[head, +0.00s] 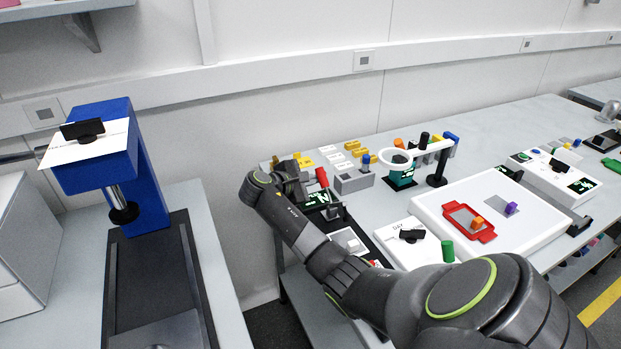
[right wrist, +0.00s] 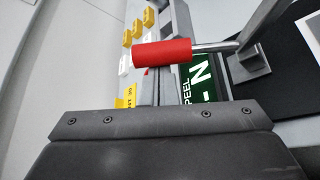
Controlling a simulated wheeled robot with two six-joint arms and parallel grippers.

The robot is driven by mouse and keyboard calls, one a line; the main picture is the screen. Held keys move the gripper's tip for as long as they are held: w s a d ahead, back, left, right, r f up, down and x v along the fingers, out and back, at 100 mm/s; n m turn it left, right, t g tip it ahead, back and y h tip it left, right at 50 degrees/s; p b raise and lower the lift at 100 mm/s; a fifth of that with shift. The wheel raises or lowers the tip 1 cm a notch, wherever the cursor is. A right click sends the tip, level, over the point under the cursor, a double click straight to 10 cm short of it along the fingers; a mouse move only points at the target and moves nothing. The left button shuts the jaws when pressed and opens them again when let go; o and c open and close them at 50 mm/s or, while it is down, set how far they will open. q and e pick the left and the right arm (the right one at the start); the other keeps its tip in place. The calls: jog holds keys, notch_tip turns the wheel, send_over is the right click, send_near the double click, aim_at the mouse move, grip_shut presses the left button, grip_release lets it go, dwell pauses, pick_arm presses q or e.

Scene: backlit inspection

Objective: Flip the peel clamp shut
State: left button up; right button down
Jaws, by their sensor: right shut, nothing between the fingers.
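The peel clamp has a red handle (head: 321,177) on a thin metal rod. In the head view the handle stands raised, leaning slightly left above the clamp's dark base. In the right wrist view the red handle (right wrist: 162,53) and its rod reach a grey bracket (right wrist: 250,62), above a green label (right wrist: 197,90) reading PEEL. My right gripper (head: 291,178) is shut and empty, just left of the handle. Its dark grey jaws (right wrist: 155,122) fill the lower part of the right wrist view. I cannot tell whether they touch the clamp. My left gripper is out of view.
Yellow and white blocks (head: 343,155) lie behind the clamp. A white panel (head: 545,228) with a red tray (head: 468,235) lies farther right. A blue press (head: 150,190) stands on the left bench.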

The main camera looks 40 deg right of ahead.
aim_at(322, 175)
jog(key=shift+s+a+r+m+t+p, duration=0.15)
jog(key=shift+s+r+m+t+p, duration=0.25)
jog(key=shift+r+m+p, duration=0.15)
jog(key=shift+s+a+r+m+t+h, duration=0.15)
jog(key=shift+s+r+m+t+h, duration=0.2)
jog(key=shift+m+h, duration=0.25)
jog(key=shift+s+a+r+m+t+h, duration=0.15)
jog(key=shift+s+r+m+t+h, duration=0.1)
jog(key=shift+s+m+h, duration=0.2)
pick_arm(q)
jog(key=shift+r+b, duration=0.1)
jog(key=shift+b, duration=0.65)
pick_arm(e)
jog(key=shift+s+a+r+m+t+h, duration=0.15)
jog(key=shift+s+r+m+t+h, duration=0.15)
jog(key=shift+s+m, duration=0.25)
jog(key=shift+s+a+r+m+t+h, duration=0.1)
jog(key=shift+s+r+m+t+h, duration=0.25)
jog(key=shift+m, duration=0.3)
jog(key=shift+s+f, duration=0.1)
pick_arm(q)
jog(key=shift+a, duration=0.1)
pick_arm(e)
jog(key=shift+g, duration=0.25)
